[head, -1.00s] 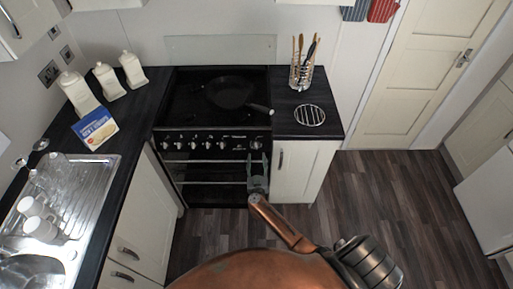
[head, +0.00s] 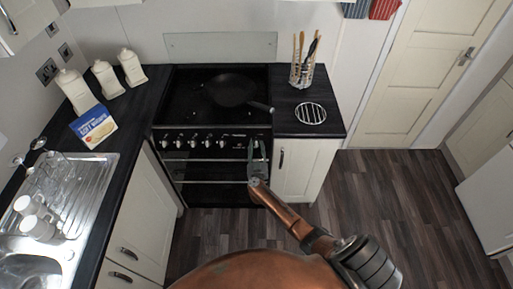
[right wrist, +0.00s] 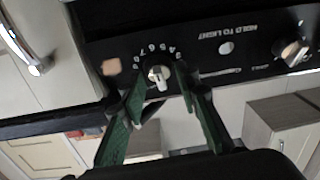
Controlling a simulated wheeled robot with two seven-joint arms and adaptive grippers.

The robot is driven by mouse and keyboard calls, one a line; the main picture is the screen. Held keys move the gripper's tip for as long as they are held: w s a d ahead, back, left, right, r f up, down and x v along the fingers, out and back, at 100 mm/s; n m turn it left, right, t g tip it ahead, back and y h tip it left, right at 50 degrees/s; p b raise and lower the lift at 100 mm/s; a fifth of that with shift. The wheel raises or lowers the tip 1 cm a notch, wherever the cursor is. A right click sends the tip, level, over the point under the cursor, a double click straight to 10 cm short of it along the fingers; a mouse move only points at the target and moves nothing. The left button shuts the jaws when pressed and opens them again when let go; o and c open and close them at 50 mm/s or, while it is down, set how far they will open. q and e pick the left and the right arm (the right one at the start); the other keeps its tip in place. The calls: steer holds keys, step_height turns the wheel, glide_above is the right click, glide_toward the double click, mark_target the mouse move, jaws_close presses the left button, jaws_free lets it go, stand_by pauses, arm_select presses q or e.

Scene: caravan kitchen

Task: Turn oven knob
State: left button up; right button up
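The black oven (head: 215,180) stands between the counters, with a row of silver knobs along its front panel. My right gripper (head: 257,147) is at the right end of this panel. In the right wrist view, a pale oven knob (right wrist: 159,76) with a ring of numbers shows between the green fingertips of this gripper (right wrist: 162,76). The fingers are open, one on each side of the knob. I cannot tell whether either fingertip touches it. My left gripper is not in view.
A black frying pan (head: 232,91) sits on the hob, its handle pointing right. A utensil holder (head: 301,74) and a round wire rack (head: 310,113) stand on the right counter. The oven's door handle (head: 205,160) runs below the knobs. The floor (head: 390,200) at right is clear.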

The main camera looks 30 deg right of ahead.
jaws_close()
steer(key=shift+a, duration=0.1)
